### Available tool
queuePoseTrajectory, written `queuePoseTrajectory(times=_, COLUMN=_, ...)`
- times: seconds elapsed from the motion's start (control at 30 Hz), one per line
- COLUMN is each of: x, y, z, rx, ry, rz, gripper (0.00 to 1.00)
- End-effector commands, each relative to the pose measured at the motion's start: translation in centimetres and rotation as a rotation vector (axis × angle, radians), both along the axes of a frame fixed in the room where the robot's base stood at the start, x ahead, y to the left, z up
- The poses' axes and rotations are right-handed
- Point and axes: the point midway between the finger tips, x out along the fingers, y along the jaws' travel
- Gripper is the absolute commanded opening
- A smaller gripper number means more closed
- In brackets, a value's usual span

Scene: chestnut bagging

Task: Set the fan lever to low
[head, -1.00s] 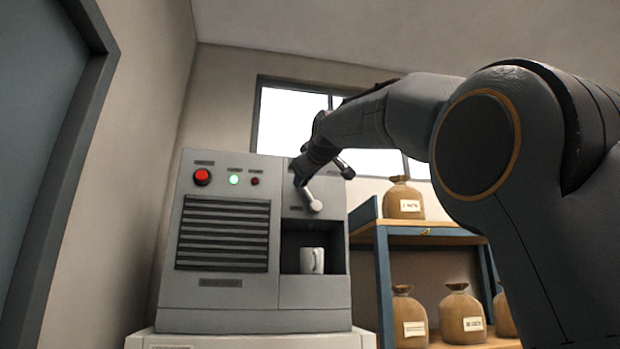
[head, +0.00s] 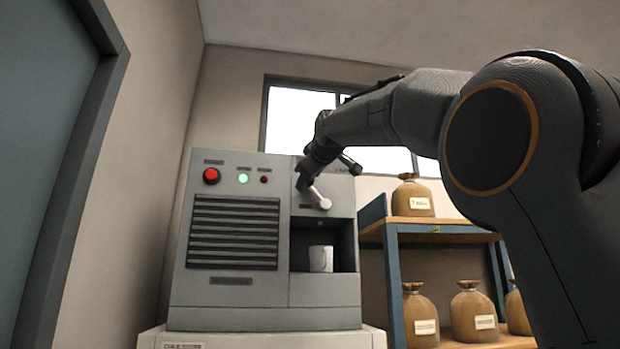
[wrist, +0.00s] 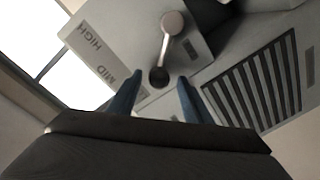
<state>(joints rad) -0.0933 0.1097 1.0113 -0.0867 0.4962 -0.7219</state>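The fan lever (head: 321,198) is a pale arm on the upper right of the grey machine's front. In the wrist view the lever (wrist: 167,47) runs from a round pale hub to a dark knob (wrist: 158,77). No low label is readable. My gripper (wrist: 158,88) is open, its two blue-grey fingers on either side of the knob with gaps showing. In the head view my gripper (head: 303,183) is at the lever's upper-left end, its fingertips hard to make out.
The grey machine (head: 240,292) has a red button (head: 211,176), a green light and a vent grille. A white mug (head: 320,259) stands in its recess below the lever. A blue-framed shelf (head: 393,280) with brown sacks is at right. A door (head: 45,130) is at left.

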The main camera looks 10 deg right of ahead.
Motion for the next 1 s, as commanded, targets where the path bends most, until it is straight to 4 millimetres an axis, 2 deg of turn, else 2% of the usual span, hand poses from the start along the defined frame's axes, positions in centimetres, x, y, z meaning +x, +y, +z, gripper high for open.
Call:
queuePoseTrajectory(times=0.33, x=-0.6, y=-0.1, z=0.0, rx=0.001, ry=-0.001, rz=0.000, gripper=0.45)
queuePoseTrajectory(times=0.7, x=-6.1, y=-0.3, z=0.2, rx=0.000, ry=-0.003, rz=0.000, gripper=0.45)
queuePoseTrajectory(times=0.83, x=-7.3, y=-0.3, z=0.2, rx=0.000, ry=0.000, rz=0.000, gripper=0.45)
queuePoseTrajectory(times=1.0, x=-7.8, y=-0.4, z=0.3, rx=0.000, ry=0.001, rz=0.001, gripper=0.45)
